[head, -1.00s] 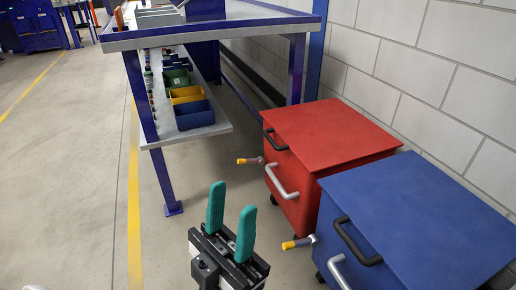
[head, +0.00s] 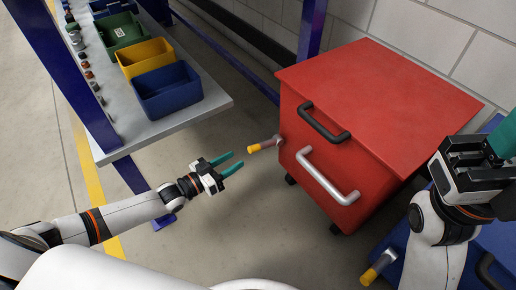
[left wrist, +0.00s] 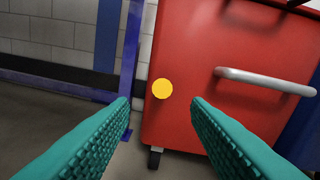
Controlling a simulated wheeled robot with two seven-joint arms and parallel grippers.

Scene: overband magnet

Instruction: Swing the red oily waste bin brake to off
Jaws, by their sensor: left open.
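The red oily waste bin (head: 380,105) stands right of centre in the head view, with a black handle on its lid edge and a silver handle on its front. Its brake lever (head: 265,145) sticks out from the near left corner, with a yellow tip. In the left wrist view the yellow tip (left wrist: 162,88) shows end-on between the fingers, before the red front (left wrist: 190,50). My left gripper (head: 238,160) is open and empty, its teal fingertips just short of the lever tip. My right gripper (head: 500,140) is at the right edge, its fingertips cut off.
A blue bin (head: 400,265) with its own yellow-tipped lever (head: 378,268) stands to the right, partly behind my right arm. A workbench shelf (head: 205,113) with coloured boxes and a blue leg is at the left. The floor between shelf and red bin is clear.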

